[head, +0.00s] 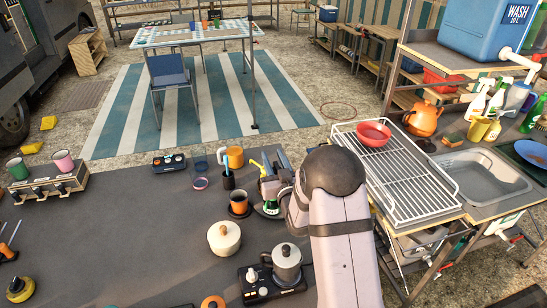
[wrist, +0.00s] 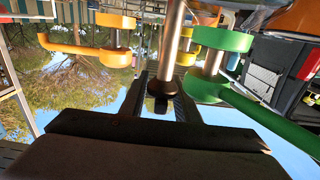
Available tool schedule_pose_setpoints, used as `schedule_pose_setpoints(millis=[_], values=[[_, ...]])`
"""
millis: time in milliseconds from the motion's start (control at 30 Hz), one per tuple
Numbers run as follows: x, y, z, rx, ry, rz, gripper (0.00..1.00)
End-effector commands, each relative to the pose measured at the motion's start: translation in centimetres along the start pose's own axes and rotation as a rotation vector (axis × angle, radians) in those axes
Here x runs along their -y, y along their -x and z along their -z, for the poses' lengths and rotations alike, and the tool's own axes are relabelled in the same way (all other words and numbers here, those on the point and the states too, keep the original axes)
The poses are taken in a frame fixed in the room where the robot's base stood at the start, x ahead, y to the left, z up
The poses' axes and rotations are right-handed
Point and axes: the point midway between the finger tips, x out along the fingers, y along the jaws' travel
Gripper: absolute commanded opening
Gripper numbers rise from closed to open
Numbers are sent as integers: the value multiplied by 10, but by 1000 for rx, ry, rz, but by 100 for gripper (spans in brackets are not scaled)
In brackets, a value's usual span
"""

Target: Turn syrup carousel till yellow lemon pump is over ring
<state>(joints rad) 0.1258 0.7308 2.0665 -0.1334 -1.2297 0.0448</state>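The syrup carousel (head: 268,185) stands on the dark counter just left of my arm, partly hidden by it. Its yellow pump (head: 257,168) sticks out at upper left; a green bottle (head: 271,207) is at its front. In the wrist view a green pump (wrist: 222,42), an orange pump (wrist: 112,38) and a smaller yellow piece (wrist: 210,38) surround a metal post (wrist: 172,40). My gripper (wrist: 162,82) has its dark fingers apart, with the post's dark end between them; contact is unclear. An orange mug (head: 239,201) sits on a dark round base (head: 240,213); I cannot make out a ring there.
A cream pot (head: 224,238) and a moka pot on a burner (head: 286,264) are in front. A wire rack (head: 405,180) and sink lie right. The counter's left middle is clear.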

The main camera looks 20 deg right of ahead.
Motion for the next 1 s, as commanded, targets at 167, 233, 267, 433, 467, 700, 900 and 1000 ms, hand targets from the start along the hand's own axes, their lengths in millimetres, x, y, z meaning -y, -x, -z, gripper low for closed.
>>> schedule_pose_setpoints(millis=[167, 233, 267, 433, 467, 700, 900, 1000], values=[[0, -1, 0, 1, 0, 0, 29], [0, -1, 0, 0, 0, 0, 29], [0, -1, 0, 0, 0, 0, 29], [0, -1, 0, 0, 0, 0, 0], [0, -1, 0, 0, 0, 0, 0], [0, -1, -1, 0, 1, 12, 0], [1, -1, -2, 1, 1, 70, 0], [2, -1, -2, -1, 2, 123, 0]])
